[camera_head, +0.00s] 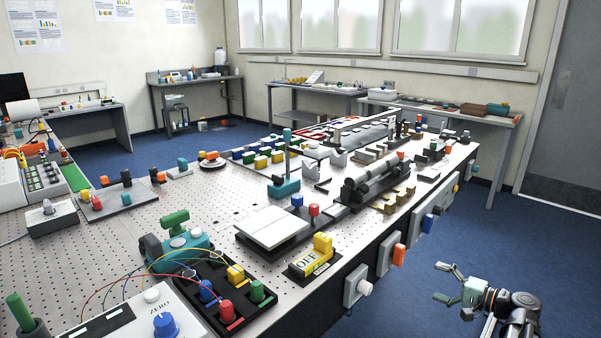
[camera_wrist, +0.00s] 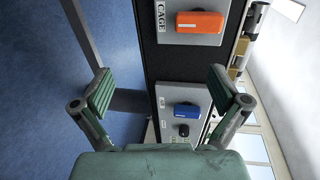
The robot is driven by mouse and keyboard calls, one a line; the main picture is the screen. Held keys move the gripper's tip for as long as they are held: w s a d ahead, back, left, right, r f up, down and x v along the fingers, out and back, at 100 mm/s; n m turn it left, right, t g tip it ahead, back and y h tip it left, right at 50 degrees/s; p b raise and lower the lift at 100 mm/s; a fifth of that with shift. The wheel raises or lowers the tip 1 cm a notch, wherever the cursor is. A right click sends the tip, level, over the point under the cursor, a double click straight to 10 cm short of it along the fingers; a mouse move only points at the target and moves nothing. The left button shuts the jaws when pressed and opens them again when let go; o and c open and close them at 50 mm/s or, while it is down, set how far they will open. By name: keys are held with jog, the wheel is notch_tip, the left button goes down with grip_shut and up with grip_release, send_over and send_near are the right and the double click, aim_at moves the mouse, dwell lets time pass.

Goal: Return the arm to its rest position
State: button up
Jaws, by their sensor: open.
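My gripper (camera_head: 447,283) is at the lower right in the head view, out over the blue floor beside the front side of the pipe test table (camera_head: 120,238). Its two green fingers are spread apart with nothing between them. In the wrist view my gripper (camera_wrist: 162,98) is open too, facing the table's dark side panel. There an orange switch (camera_wrist: 200,22) on a plate marked CAGE and a blue switch (camera_wrist: 187,111) show ahead, apart from the fingers. My arm reaches in from the lower right corner of the head view.
The table side carries several knobs and switches, among them an orange one (camera_head: 399,255) and a white one (camera_head: 364,288). The table top holds many blocks, a yellow OFF switch (camera_head: 322,244) and a pipe rig (camera_head: 376,180). Open floor (camera_head: 545,225) lies right of the table.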

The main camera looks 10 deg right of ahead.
jog(key=s+a+f+n+g+h+p, duration=0.15)
jog(key=s+a+f+g, duration=0.3)
jog(key=f, duration=0.55)
jog(key=s+a+f+g+h+p, duration=0.1)
jog(key=s+a+f+g+h, duration=0.15)
jog(key=s+a+f, duration=0.55)
jog(key=s+a+f+n+g+h+p, duration=0.1)
jog(key=s+a+f+g+p, duration=0.2)
jog(key=f, duration=0.9)
jog(key=s+a+f+n+g+h+p, duration=0.1)
jog(key=s+a+f+n+g, duration=0.1)
jog(key=s, duration=0.6)
jog(key=s+a+f+n+g+h+p, duration=0.2)
jog(key=s+a+n+g, duration=0.1)
jog(key=s+a, duration=0.4)
jog(key=s+a+f+n+g+h+p, duration=0.2)
jog(key=s+a+f+n+g, duration=0.1)
jog(key=s, duration=0.7)
jog(key=shift+s+a+g, duration=0.15)
jog(key=shift+a+g, duration=0.45)
jog(key=shift+a, duration=0.25)
